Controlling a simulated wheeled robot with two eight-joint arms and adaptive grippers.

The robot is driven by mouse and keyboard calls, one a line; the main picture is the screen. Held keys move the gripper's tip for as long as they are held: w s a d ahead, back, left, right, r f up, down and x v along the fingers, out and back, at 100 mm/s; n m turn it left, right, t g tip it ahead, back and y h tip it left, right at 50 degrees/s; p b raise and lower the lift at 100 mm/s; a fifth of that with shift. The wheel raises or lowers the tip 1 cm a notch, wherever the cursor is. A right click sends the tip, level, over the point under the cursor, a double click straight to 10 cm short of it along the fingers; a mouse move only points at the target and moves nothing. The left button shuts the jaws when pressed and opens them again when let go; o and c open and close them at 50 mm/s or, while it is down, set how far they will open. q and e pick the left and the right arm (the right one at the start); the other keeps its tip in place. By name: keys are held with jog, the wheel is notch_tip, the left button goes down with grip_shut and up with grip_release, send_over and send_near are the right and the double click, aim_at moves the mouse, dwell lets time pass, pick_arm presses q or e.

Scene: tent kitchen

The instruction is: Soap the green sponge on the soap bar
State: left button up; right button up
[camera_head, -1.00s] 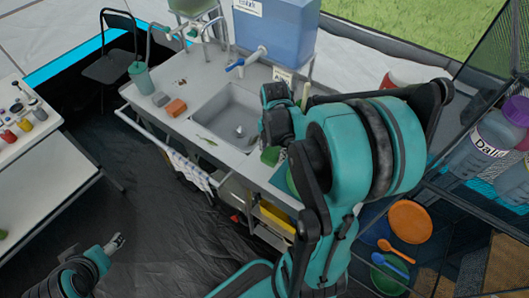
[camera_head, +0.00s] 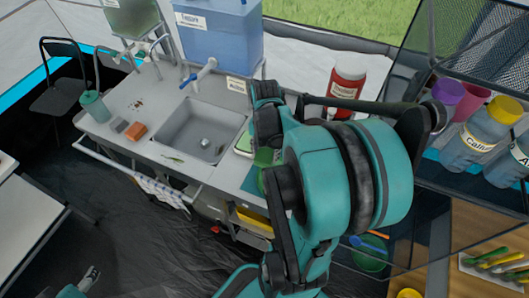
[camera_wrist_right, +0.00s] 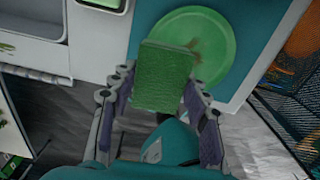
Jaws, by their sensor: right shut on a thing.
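The green sponge (camera_wrist_right: 163,78) is upright between the two fingers of my right gripper (camera_wrist_right: 160,90) in the right wrist view. This gripper is shut on it, above a round green plate (camera_wrist_right: 212,38) on a teal mat. In the head view, my right arm covers most of this area. The soap bar is not clear: an orange block (camera_head: 136,131) lies on the counter left of the sink, beside a grey block (camera_head: 119,125). My left gripper (camera_head: 90,276) is at the lower left, small and partly cut off, away from the counter.
The sink basin (camera_head: 199,131) lies between the blocks and my right arm. A green cup (camera_head: 94,106) stands at the counter's left end. A red jar (camera_head: 346,86) stands behind my arm. A mesh shelf with bottles (camera_head: 475,140) is close on the right.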

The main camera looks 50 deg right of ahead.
jog(key=w+d+r+p, duration=0.2)
jog(key=w+d+p, duration=0.1)
jog(key=w, duration=0.2)
jog(key=p, duration=0.4)
send_near(248, 140)
jog(key=shift+w+d, duration=0.1)
jog(key=shift+f+b, duration=2.15)
jog(key=shift+f, duration=0.7)
jog(key=shift+f+b, duration=1.05)
jog(key=shift+r+p, duration=2.3)
jog(key=shift+r, duration=1.2)
